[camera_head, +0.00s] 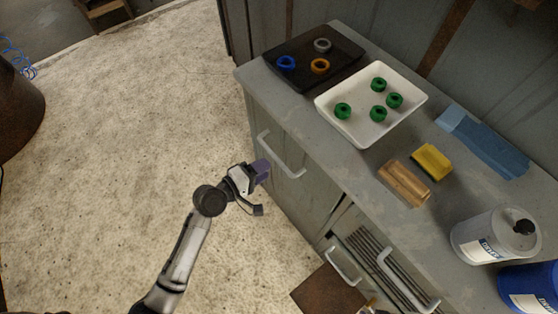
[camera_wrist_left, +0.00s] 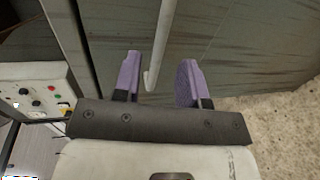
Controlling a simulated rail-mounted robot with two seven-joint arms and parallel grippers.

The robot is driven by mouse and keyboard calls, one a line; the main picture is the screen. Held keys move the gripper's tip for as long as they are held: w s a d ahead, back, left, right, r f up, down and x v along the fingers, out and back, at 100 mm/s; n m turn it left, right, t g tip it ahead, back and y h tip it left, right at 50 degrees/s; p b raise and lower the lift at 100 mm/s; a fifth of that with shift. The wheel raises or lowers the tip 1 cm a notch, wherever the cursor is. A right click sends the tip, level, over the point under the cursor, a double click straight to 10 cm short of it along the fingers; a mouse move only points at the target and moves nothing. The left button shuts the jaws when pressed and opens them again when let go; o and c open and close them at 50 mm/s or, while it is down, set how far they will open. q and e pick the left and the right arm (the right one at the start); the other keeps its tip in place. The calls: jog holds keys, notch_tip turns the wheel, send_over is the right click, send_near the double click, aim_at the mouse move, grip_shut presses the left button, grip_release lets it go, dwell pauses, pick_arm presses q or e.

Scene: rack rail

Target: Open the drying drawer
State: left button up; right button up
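The grey cabinet has a front panel with a pale bar handle (camera_head: 280,155). Lower right on the cabinet are two more bar handles, one on a low front (camera_head: 343,266) and one by a slatted opening (camera_head: 407,285). Which front is the drying drawer is not marked. My left gripper (camera_head: 261,190) is in front of the cabinet, just below the upper handle. In the left wrist view its purple fingers (camera_wrist_left: 158,80) are open, and a pale bar handle (camera_wrist_left: 161,45) ends between them, with visible space on both sides. My right gripper is not in view.
On the countertop are a black tray (camera_head: 297,75) with three rings, a white tray (camera_head: 357,128) with several green rings, a brush (camera_head: 404,183), a yellow sponge (camera_head: 431,161), a blue cloth (camera_head: 485,142) and containers (camera_head: 496,237). A button panel (camera_wrist_left: 35,95) shows at left.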

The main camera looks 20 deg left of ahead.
aim_at(279, 160)
pick_arm(q)
jog(key=shift+b+x, duration=0.7)
jog(key=shift+x, duration=2.45)
jog(key=shift+d, duration=0.15)
grip_shut()
